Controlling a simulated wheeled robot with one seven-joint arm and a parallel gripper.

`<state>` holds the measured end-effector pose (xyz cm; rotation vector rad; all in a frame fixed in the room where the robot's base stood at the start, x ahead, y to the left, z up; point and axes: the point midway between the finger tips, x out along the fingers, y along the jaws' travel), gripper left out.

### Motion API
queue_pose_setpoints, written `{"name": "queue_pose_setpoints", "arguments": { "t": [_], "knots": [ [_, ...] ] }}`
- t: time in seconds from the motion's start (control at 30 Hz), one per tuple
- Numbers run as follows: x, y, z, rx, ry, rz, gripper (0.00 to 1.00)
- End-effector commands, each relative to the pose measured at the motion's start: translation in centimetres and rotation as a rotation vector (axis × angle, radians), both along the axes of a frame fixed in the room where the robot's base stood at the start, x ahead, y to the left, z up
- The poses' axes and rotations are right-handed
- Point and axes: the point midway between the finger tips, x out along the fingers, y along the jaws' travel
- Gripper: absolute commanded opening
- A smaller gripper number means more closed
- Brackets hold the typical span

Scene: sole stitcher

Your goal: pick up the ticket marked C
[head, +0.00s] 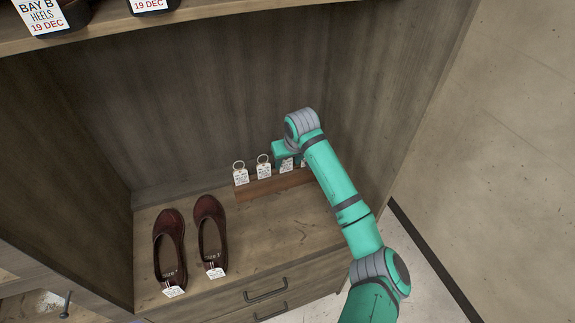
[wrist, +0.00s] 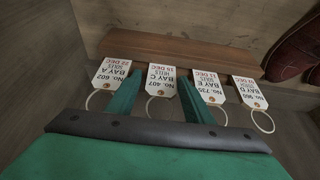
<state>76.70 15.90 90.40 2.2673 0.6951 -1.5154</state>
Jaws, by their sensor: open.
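The ticket marked C (wrist: 161,78) is a white tag reading "No. 407 BAY C HEELS 15 DEC", upside down in the wrist view, with a metal ring below it in the picture. It stands at a brown wooden block (wrist: 190,52), second from the left among the tickets. My gripper (wrist: 158,82) is open, with one green finger on each side of the C ticket. The fingers seem not to press on it. In the head view my gripper (head: 284,150) is over the right part of the row, partly hidden by my arm.
The Bay A ticket (wrist: 110,73) and Bay E ticket (wrist: 205,80) flank the fingers closely. A further ticket (wrist: 249,92) stands beyond E. Dark red shoes (head: 170,250) stand on the cubby floor left of the block (head: 262,188). The cubby's side wall is close on the right.

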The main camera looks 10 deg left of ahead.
Motion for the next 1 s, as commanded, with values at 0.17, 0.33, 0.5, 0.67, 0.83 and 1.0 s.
{"name": "queue_pose_setpoints", "arguments": {
  "t": [0.17,0.33,0.5,0.67,0.83,1.0],
  "knots": [
    [0.37,0.36,-1.22,0.0,0.0,0.001,0.47],
    [0.44,0.14,-1.29,0.0,0.0,-0.002,0.47],
    [0.44,0.06,-1.28,0.0,0.0,-0.003,0.18],
    [0.45,0.05,-1.27,0.0,0.0,-0.003,0.16],
    [0.45,0.05,-1.21,0.0,0.0,-0.003,0.16],
    [0.46,0.16,-0.43,0.001,-0.002,-0.001,0.16]
  ]
}}
